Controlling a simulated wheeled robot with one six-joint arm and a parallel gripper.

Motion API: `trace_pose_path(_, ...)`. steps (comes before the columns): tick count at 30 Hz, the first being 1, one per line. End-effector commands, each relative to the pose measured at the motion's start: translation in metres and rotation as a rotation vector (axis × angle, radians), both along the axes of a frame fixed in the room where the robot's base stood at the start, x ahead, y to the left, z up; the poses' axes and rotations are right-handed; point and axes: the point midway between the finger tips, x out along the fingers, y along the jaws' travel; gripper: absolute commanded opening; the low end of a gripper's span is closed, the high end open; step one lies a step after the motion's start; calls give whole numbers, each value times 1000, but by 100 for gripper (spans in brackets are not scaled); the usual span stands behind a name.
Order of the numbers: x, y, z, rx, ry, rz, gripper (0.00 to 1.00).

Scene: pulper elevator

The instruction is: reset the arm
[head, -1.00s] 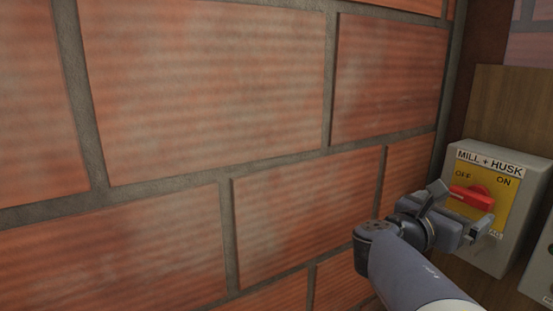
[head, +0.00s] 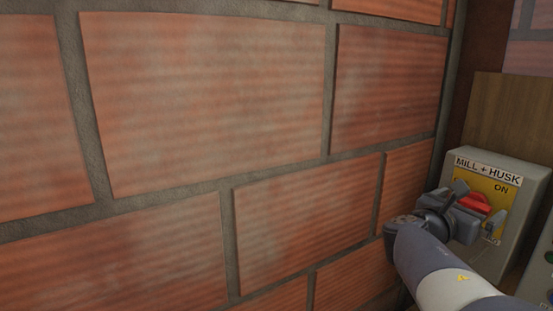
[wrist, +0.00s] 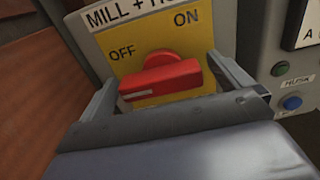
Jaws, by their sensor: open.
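My gripper (head: 478,203) is open in front of a grey switch box (head: 515,205) labelled MILL + HUSK. In the wrist view, my gripper's two fingers (wrist: 165,88) stand left and right of a red rotary knob (wrist: 160,77) on a yellow plate (wrist: 150,45) marked OFF and ON. The knob lies nearly level, its marked end at the left, below OFF. I cannot tell whether the fingers touch it. In the head view the red knob (head: 474,203) is partly hidden by my gripper, which also covers OFF.
A brick wall (head: 210,105) fills the left and middle of the head view, close beside my arm. A wooden board (head: 508,110) is behind the box. At the right of the wrist view, another grey panel (wrist: 265,105) has a green button and a blue button (wrist: 292,103).

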Motion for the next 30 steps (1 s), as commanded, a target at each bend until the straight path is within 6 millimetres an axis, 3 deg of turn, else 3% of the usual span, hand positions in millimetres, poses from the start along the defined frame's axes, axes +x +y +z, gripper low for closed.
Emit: trace_pose_path(30,-1,-2,2,522,-887,1,98)
